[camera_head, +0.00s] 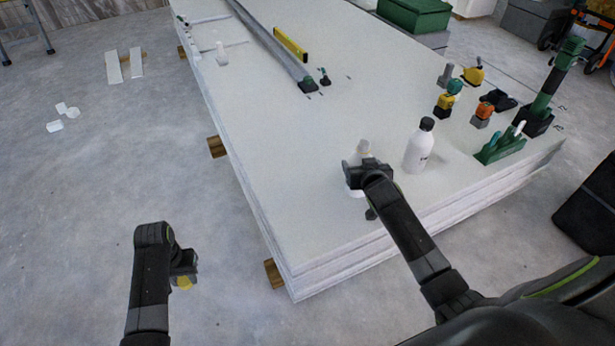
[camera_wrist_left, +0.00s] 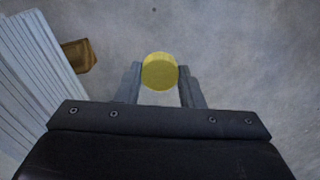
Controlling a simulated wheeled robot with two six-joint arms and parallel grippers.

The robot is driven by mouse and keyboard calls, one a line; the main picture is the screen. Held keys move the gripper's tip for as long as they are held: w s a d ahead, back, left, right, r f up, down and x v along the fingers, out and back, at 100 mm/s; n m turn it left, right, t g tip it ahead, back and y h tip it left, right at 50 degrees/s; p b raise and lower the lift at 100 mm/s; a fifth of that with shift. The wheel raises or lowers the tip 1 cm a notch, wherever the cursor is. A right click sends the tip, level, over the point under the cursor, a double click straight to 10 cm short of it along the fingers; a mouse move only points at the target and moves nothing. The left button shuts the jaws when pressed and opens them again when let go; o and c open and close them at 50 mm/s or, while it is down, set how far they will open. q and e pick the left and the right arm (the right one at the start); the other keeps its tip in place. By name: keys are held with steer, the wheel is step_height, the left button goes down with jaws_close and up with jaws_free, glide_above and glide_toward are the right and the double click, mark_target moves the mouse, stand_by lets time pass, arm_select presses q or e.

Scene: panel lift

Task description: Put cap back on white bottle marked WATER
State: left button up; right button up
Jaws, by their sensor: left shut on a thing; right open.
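A white bottle (camera_head: 363,147) without a coloured cap stands near the front edge of the panel stack, partly hidden by my right gripper (camera_head: 358,177). The right gripper is open at the bottle; I cannot tell whether its fingers are around it or touch it. No lettering on this bottle is readable. My left gripper (camera_head: 184,274) is away to the left, over the floor. It is shut on a round yellow cap (camera_wrist_left: 160,71), held between its fingertips; the cap also shows in the head view (camera_head: 184,283). A second white bottle (camera_head: 418,150) with a black cap and dark marking stands to the right.
The white panel stack (camera_head: 300,170) lies on wooden blocks. A green holder (camera_head: 501,146), several small tools and a dark green upright tool (camera_head: 556,80) stand at its right. A long metal rail (camera_head: 270,42) and yellow level (camera_head: 290,44) lie farther back. The stack's middle is mostly clear.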

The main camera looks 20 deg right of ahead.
arm_select(q)
steer(key=shift+f, duration=0.1)
arm_select(e)
steer(key=shift+w+d, duration=0.1)
steer(key=shift+w, duration=0.2)
